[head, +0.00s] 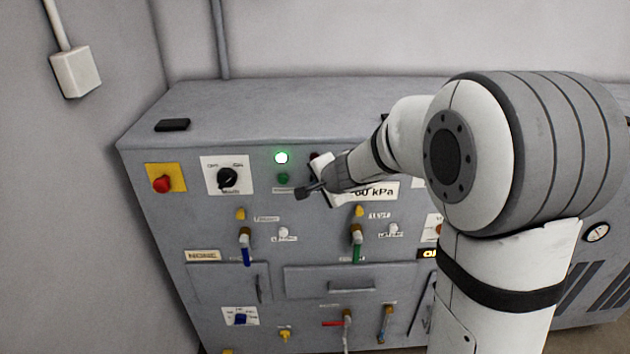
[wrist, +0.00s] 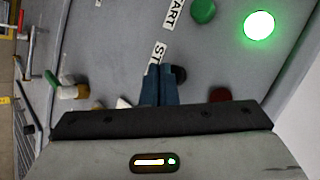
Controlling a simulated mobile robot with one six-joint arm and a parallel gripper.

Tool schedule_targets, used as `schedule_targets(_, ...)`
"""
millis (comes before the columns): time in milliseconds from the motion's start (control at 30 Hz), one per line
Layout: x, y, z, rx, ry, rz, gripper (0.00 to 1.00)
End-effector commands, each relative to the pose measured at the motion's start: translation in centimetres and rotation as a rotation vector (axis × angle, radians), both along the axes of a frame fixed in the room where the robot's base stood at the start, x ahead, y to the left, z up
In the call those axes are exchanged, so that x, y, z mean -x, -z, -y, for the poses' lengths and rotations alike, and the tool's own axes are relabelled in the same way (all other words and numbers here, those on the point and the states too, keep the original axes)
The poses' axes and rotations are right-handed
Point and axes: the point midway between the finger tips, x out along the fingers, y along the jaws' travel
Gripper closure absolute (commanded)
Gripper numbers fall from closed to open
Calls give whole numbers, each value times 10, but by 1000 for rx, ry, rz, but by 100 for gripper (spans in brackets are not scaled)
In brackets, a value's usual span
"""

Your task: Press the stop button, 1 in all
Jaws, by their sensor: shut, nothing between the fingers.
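My gripper (head: 303,193) is shut and empty in front of the upper part of the grey panel. In the wrist view my closed fingers (wrist: 158,88) point at the panel. Right beside their tips is a dark round button (wrist: 179,74), partly hidden by them. The fingers also cover part of a label (wrist: 155,56) that reads "ST"; I take this button as the stop button. I cannot tell whether the fingers touch it. In the head view my gripper and arm hide it.
A green start button (head: 283,179) sits below a lit green lamp (head: 281,158). A dark red lamp (wrist: 220,95) is near my fingers. A red knob on a yellow plate (head: 162,184) and a black rotary switch (head: 228,179) are to the left. Valve handles (head: 245,250) stick out below.

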Motion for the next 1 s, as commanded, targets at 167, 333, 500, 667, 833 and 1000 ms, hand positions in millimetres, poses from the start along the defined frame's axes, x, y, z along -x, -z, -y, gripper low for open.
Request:
schedule_targets(167,0,0,0,0,0,0,100)
schedule_targets(333,-1,0,0,0,0,0,100)
schedule_targets(500,-4,0,0,-1,0,1,100)
schedule_targets(667,-6,-1,0,-1,0,1,100)
schedule_targets(833,-8,-1,0,-1,0,1,100)
schedule_targets(1000,-10,0,0,1,-1,0,100)
